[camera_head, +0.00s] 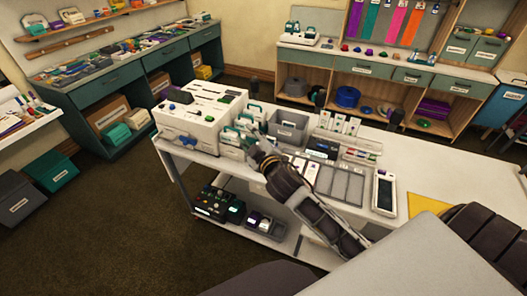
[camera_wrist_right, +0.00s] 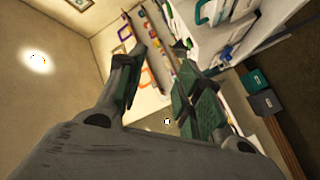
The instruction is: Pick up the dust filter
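I cannot tell for sure which object is the dust filter. Several white pieces with green handles (camera_head: 231,137) stand on the table beside a white boxy machine (camera_head: 200,112). My right gripper (camera_head: 259,152) is at the near edge of the table, close to these pieces; the small scale hides whether it touches any. In the wrist view my right gripper (camera_wrist_right: 161,48) has its two fingers spread, with green inner pads, and nothing clear between them. A teal-handled piece (camera_wrist_right: 205,12) shows past the fingers there. My left gripper is not in view.
A grey bin (camera_head: 287,134) stands behind the gripper. Grey panels (camera_head: 345,185) and a white device with a dark screen (camera_head: 384,193) lie to the right. Dark devices (camera_head: 213,200) sit on the lower shelf. The table's right part is mostly clear.

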